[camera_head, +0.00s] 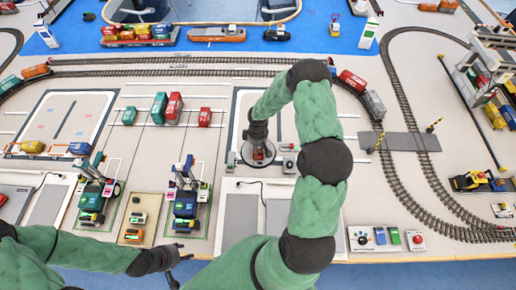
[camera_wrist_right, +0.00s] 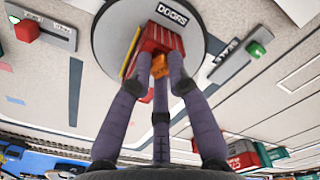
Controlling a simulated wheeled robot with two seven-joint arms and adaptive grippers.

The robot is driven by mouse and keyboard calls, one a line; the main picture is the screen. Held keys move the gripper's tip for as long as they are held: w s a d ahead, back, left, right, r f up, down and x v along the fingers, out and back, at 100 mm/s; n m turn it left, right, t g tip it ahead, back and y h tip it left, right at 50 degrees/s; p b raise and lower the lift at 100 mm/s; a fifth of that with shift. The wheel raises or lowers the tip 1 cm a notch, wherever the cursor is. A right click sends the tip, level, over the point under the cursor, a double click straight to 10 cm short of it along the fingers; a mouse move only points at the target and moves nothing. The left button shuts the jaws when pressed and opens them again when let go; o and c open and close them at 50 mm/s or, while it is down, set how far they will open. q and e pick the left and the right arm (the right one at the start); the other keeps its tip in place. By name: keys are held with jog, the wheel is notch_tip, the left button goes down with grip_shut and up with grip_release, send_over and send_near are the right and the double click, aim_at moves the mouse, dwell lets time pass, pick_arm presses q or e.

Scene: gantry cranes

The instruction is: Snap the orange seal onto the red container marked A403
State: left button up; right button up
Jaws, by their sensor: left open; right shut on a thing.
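In the right wrist view, a red container (camera_wrist_right: 164,38) stands on a round grey turntable (camera_wrist_right: 112,38) marked DOORS. Its marking is not legible. My right gripper (camera_wrist_right: 160,76) is shut on the small orange seal (camera_wrist_right: 159,65), held at the end face of the container. I cannot tell whether the seal touches it. In the head view, my right gripper (camera_head: 258,143) is over the turntable (camera_head: 243,150) and hides most of the container. My left gripper (camera_head: 179,268) is open and empty at the table's front edge, away from the containers.
Two model cranes (camera_head: 187,195) stand near my left gripper. Rail tracks (camera_head: 405,170) curve on the right.

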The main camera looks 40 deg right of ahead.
jog(key=shift+f, duration=0.25)
dwell(0.6)
jog(key=o, duration=0.8)
jog(key=o, duration=0.5)
jog(key=shift+r+p, duration=1.9)
jog(key=shift+r, duration=1.6)
